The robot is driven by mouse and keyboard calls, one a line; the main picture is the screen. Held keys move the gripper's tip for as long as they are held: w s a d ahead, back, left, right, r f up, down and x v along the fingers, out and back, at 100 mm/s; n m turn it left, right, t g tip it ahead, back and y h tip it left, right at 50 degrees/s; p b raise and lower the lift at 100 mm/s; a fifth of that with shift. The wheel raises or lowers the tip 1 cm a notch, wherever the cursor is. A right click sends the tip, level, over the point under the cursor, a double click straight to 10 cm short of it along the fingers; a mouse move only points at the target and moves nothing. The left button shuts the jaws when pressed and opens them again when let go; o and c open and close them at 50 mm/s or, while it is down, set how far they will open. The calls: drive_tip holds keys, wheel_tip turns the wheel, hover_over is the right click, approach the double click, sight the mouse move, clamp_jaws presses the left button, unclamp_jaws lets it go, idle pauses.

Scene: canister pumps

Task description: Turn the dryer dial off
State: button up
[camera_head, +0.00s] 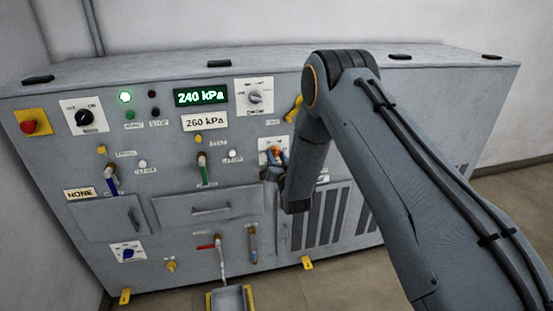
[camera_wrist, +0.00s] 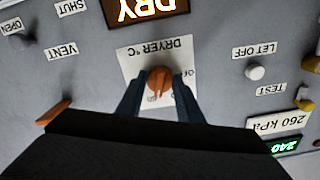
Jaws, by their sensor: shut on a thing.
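The dryer dial is an orange knob (camera_wrist: 158,80) on a white plate (camera_wrist: 132,66) marked "DRYER °C", which appears upside down in the wrist view. Part of an "OF..." mark shows beside the knob; the rest of the scale is hidden. My gripper (camera_wrist: 159,90) has its two dark fingers on either side of the knob and is shut on it. In the head view the orange knob (camera_head: 275,149) shows just beyond my gripper (camera_head: 273,160), whose wrist partly covers the plate. I cannot tell exactly which mark the knob points to.
A lit amber "DRY" display (camera_wrist: 146,8) is beside the plate. A white button (camera_wrist: 255,72) marked "LET OFF" and an orange-ended part (camera_wrist: 53,113) lie nearby. A yellow lever (camera_head: 293,108) sticks out above the dial, and a green-handled valve (camera_head: 203,168) stands to its left.

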drive_tip(key=n+b, duration=0.3)
drive_tip(key=n, duration=0.4)
drive_tip(key=shift+d, duration=0.1)
drive_tip(key=n+b, duration=0.2)
drive_tip(key=n, duration=0.4)
drive_tip(key=shift+n, duration=0.4)
drive_tip(key=n+b, duration=0.1)
drive_tip(key=n, duration=0.3)
drive_tip(key=shift+r+n+b, duration=0.15)
drive_tip(key=shift+n+b, duration=0.5)
drive_tip(key=shift+n, duration=1.45)
drive_tip(key=o, duration=1)
drive_tip(key=shift+b+v, duration=0.5)
drive_tip(key=shift+v, duration=3.35)
